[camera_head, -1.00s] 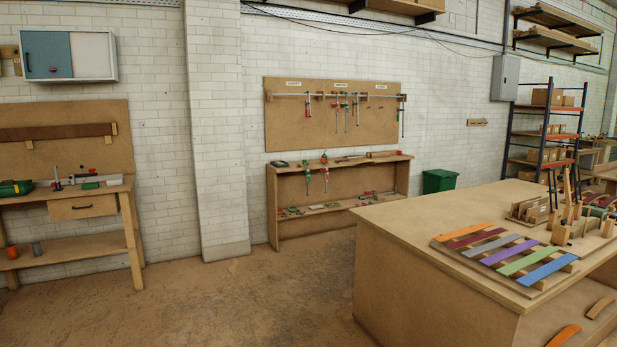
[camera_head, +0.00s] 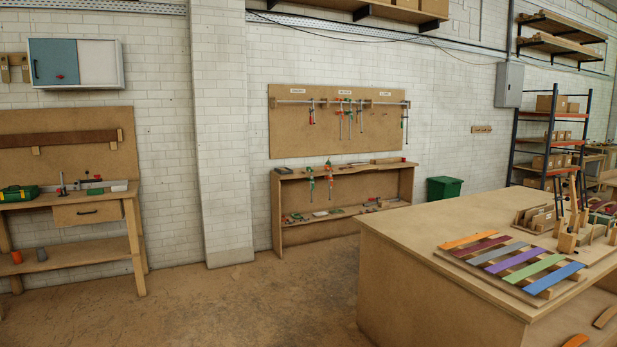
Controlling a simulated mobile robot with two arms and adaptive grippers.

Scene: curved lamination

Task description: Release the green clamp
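I cannot tell which is the task's clamp, or whether either grips the shelf edge. More clamps (camera_head: 341,118) hang from a rail on the board above, some with red or green parts. Neither of my grippers is in view.
A large wooden workbench (camera_head: 410,285) at right holds colored slats (camera_head: 520,265) and wooden fixtures (camera_head: 568,235). A green bin (camera_head: 444,188) stands beside the shelf unit (camera_head: 277,208). A side bench (camera_head: 128,190) is at left. The floor (camera_head: 250,305) between is clear.

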